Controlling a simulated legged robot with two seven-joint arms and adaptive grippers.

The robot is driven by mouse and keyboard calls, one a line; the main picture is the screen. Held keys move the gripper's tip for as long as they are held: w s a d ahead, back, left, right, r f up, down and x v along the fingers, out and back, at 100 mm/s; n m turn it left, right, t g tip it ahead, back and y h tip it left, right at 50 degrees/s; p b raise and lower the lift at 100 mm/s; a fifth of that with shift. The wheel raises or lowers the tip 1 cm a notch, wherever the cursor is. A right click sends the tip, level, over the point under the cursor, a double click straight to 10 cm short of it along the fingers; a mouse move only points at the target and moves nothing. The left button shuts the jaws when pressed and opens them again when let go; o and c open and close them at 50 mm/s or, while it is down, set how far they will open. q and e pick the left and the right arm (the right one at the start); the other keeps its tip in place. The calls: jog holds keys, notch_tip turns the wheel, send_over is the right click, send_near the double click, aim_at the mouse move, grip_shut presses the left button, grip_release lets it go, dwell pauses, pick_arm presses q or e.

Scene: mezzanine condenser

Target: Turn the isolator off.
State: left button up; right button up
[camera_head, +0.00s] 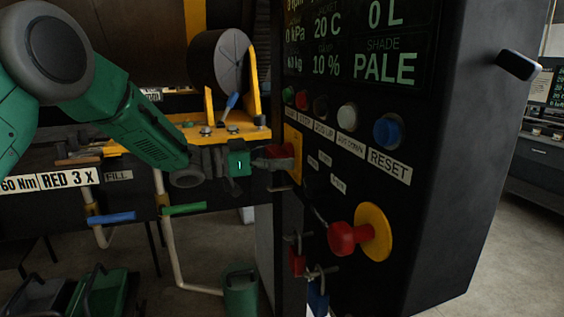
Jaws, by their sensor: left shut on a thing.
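The isolator has a yellow plate (294,139) on the left part of the black panel front. Its red handle (286,149) sticks out towards the left. My left arm comes in from the left, and my left gripper (274,158) is at the isolator, shut on the red handle. The fingers cover part of the handle, so its exact turn position is hard to tell. My right gripper is out of view.
A red emergency-stop knob (348,238) on a yellow disc sits lower right. Blue reset (387,132) and white (347,117) buttons line the panel above. Red (297,262) and blue (318,296) padlocks hang below. A yellow stand (225,128) with a drum is behind my left arm.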

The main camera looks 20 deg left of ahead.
pick_arm(q)
jog(key=m+b, duration=0.2)
jog(key=m, duration=0.2)
jog(key=shift+a+f+m+b, duration=0.1)
jog(key=shift+m+b, duration=0.2)
jog(key=shift+b, duration=0.05)
jog(key=shift+m+b, duration=1.75)
jog(key=shift+m, duration=0.75)
jog(key=o, duration=0.8)
jog(key=shift+c, duration=0.2)
jog(key=shift+a, duration=0.1)
jog(key=shift+a, duration=0.1)
jog(key=shift+s+a, duration=0.1)
jog(key=shift+a, duration=0.15)
jog(key=v, duration=1.1)
